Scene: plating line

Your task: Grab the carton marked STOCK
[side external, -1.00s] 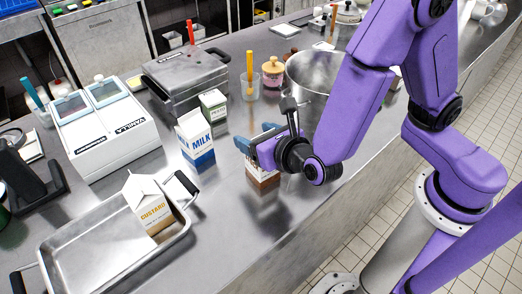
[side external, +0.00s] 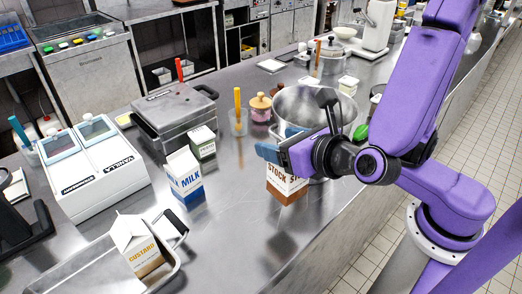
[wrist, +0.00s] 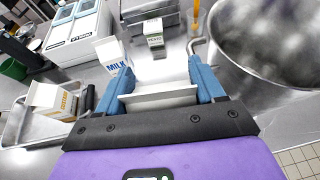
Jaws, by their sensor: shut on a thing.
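The STOCK carton (side external: 287,186) is white with a brown lower band and brown lettering. My gripper (side external: 284,150) is shut on its upper part, with the blue fingers hiding the top in the side view. The carton looks raised above the counter, its dark reflection lying lower and apart from it. In the wrist view, the white top of the carton (wrist: 160,96) sits between the two blue fingers of my gripper (wrist: 164,84); its label is hidden there.
The MILK carton (side external: 185,181) stands left of my gripper, with a green-labelled carton (side external: 203,143) behind it. The CUSTARD carton (side external: 137,246) stands in a metal tray (side external: 178,262). A large pot (side external: 312,103) is close behind my gripper.

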